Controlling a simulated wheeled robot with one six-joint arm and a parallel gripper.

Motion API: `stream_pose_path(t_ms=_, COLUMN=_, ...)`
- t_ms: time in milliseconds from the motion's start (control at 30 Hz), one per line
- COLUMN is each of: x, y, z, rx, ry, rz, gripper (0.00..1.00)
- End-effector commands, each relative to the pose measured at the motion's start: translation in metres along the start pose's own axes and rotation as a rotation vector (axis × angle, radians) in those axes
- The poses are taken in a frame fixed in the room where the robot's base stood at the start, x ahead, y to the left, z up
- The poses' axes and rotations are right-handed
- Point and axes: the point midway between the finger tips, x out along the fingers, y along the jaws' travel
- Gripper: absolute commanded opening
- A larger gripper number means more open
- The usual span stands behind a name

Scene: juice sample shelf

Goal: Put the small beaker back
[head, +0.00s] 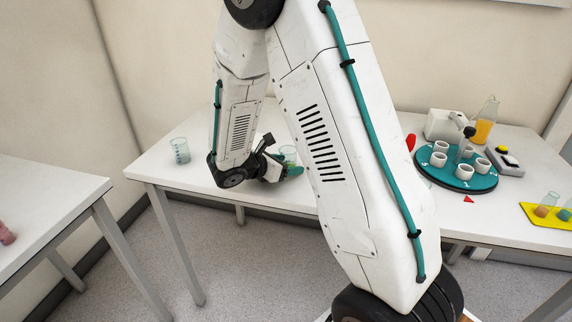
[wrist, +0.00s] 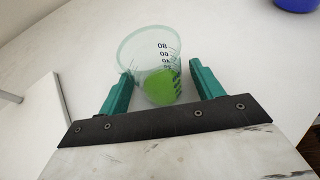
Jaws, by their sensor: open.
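A clear beaker (wrist: 150,52) with dark graduation marks and something green at its bottom stands on the table in the wrist view. It lies between the two teal fingers of my gripper (wrist: 161,80), which are open; the left finger is very near its wall, and I cannot tell whether they touch. In the head view this beaker (head: 288,152) is partly hidden by my gripper (head: 289,167). Another clear beaker (head: 180,151) with marks stands to the left on the same table. I cannot tell from these views which one is the small beaker.
The white table (head: 160,178) has its front edge close below my gripper. At right are a teal round carousel (head: 463,186) with white cups, a flask of orange liquid (head: 485,122) and a yellow rack (head: 548,217). A blue object (wrist: 296,4) shows in the wrist view.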

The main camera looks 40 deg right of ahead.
Motion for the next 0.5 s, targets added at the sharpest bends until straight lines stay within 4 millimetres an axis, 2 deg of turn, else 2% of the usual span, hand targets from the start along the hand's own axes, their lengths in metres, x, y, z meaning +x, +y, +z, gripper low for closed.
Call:
stream_pose_path(t_ms=167, x=-0.012, y=0.001, z=0.003, rx=0.001, ry=-0.001, rz=0.004, gripper=0.66)
stream_pose_path(t_ms=500, x=-0.083, y=0.001, z=0.003, rx=0.000, ry=0.000, rz=0.006, gripper=0.66)
